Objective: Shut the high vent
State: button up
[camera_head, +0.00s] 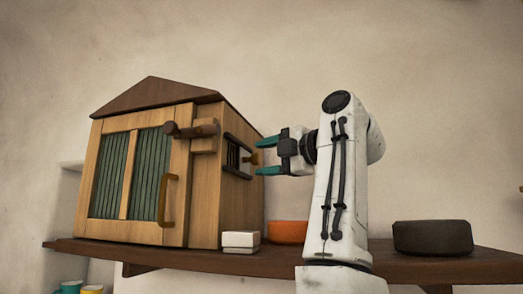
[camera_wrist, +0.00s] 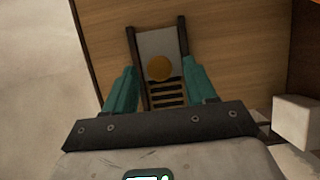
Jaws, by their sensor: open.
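The vent (camera_head: 232,155) is set in the right side wall of a small wooden house-shaped cabinet. In the wrist view it has a grey sliding plate (camera_wrist: 156,45) between two dark rails, with a round brass knob (camera_wrist: 159,69). Dark slats (camera_wrist: 166,94) show uncovered below the knob, so the vent is at least partly open. My gripper (camera_head: 260,155) is open and faces the vent from the right. In the wrist view its teal fingers stand on either side of the knob, with gaps between; I cannot tell the exact depth.
The cabinet (camera_head: 205,185) stands on a dark wooden shelf (camera_head: 400,265). Its front door has a handle (camera_head: 169,200) and a dark-knobbed latch (camera_head: 190,130). Cups sit lower left.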

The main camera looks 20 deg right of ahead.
jog(key=shift+x, duration=0.8)
jog(key=shift+s, duration=0.1)
jog(key=shift+c, duration=0.2)
grip_shut()
jog(key=shift+f, duration=0.1)
